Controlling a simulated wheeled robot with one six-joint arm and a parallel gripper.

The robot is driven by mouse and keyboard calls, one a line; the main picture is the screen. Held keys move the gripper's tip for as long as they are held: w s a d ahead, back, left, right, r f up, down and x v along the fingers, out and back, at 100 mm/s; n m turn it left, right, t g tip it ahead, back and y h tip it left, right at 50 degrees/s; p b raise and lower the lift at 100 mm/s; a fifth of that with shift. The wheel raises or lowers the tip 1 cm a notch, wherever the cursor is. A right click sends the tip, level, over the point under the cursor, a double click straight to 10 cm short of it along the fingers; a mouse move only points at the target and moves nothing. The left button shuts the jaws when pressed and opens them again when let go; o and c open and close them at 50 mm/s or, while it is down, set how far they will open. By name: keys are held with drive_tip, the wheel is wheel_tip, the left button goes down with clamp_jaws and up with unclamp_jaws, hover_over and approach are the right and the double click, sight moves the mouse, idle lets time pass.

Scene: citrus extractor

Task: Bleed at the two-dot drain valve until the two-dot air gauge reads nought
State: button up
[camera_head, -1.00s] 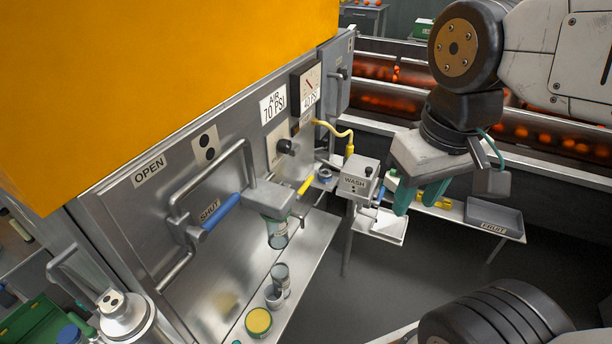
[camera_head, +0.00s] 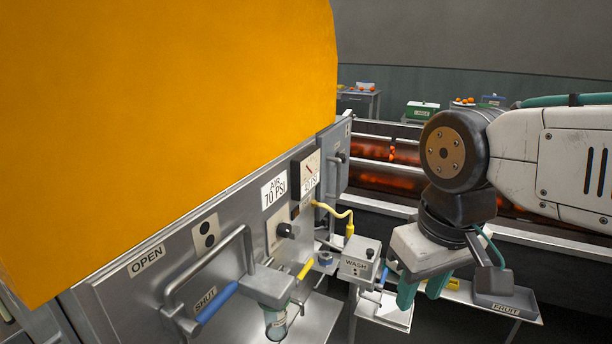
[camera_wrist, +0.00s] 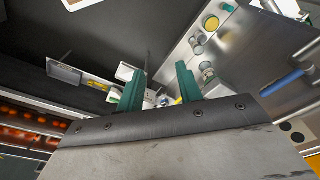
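A plate with two black dots (camera_head: 207,237) is on the steel panel. A square white-faced gauge (camera_head: 309,170) stands farther along the panel, beside the "AIR" PSI sign (camera_head: 273,190); its dark needle leans up-left, and its scale is too small to read. A blue handle marked SHUT (camera_head: 216,301) and a yellow lever (camera_head: 305,269) are lower on the panel. Which part is the two-dot drain valve I cannot tell. My gripper (camera_head: 422,290) hangs right of the panel beside the WASH box. In the wrist view my gripper (camera_wrist: 160,85) has its green fingers apart, with nothing held.
The grey WASH box (camera_head: 357,265) with a yellow hose stands between my gripper and the panel. A clear cup (camera_head: 276,322) hangs under a grey block. A FRUIT tray (camera_head: 505,300) lies right. Rollers with oranges (camera_head: 385,172) run behind. A dark floor is open at lower right.

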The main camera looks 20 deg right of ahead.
drive_tip(key=w+a+f+m+g+y, duration=0.2)
drive_tip(key=w+f+m+g+y, duration=0.15)
drive_tip(key=w+f+m, duration=0.3)
drive_tip(key=w+a+f+m+g+y, duration=0.2)
drive_tip(key=w+f+m+y, duration=0.3)
drive_tip(key=f, duration=0.2)
drive_tip(key=m+t+y, duration=0.5)
drive_tip(key=m+t, duration=0.7)
drive_tip(key=m, duration=1.4)
approach(308, 264)
drive_tip(key=s+a+f, duration=0.2)
drive_tip(key=s+a, duration=0.3)
drive_tip(key=a, duration=0.1)
drive_tip(key=w+m+t, duration=0.1)
drive_tip(key=w+m, duration=0.1)
drive_tip(key=w, duration=0.1)
drive_tip(key=w+a+m+t+h, duration=0.1)
drive_tip(key=w+m, duration=0.2)
drive_tip(key=w+a+f+m+t+h, duration=0.1)
drive_tip(key=w+m, duration=0.1)
drive_tip(key=w, duration=0.2)
drive_tip(key=shift+a+m, duration=0.25)
clamp_jaws()
